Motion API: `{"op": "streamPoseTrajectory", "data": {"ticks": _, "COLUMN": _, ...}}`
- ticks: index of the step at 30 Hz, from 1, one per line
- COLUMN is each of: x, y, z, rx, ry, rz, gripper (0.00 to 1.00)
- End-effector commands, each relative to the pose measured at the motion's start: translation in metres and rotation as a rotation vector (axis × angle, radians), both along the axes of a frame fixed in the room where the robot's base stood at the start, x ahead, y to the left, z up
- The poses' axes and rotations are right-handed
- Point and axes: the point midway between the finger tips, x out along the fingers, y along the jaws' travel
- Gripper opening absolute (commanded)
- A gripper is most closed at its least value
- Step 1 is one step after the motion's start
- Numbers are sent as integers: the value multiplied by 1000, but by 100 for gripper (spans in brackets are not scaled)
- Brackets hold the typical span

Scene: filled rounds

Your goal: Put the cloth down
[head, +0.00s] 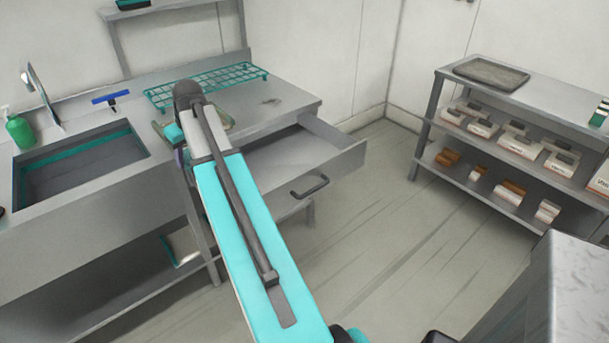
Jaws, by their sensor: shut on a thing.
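My arm reaches from the bottom of the head view up to the steel counter (285,105), and its upper link covers part of the counter front. I cannot make out a cloth anywhere in the view.
An open, empty-looking drawer (345,146) juts out below the counter. A sink (80,165) is at left, with a green bottle (19,131), blue squeegee (110,98) and green rack (205,84). A shelf unit (480,88) holds a tray and boxes. The floor between is clear.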

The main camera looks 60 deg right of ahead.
Motion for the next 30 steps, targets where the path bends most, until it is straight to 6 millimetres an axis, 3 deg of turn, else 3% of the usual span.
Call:
{"op": "streamPoseTrajectory", "data": {"ticks": 1, "x": -3, "y": -21, "z": -6, "rx": 2, "ry": 1, "rz": -12, "gripper": 25}}
{"op": "streamPoseTrajectory", "data": {"ticks": 14, "x": -54, "y": -161, "z": -41, "rx": 3, "ry": -5, "rz": -76, "gripper": 25}}
{"op": "streamPoseTrajectory", "data": {"ticks": 30, "x": -161, "y": -322, "z": -89, "rx": -1, "ry": -21, "rz": -160, "gripper": 25}}
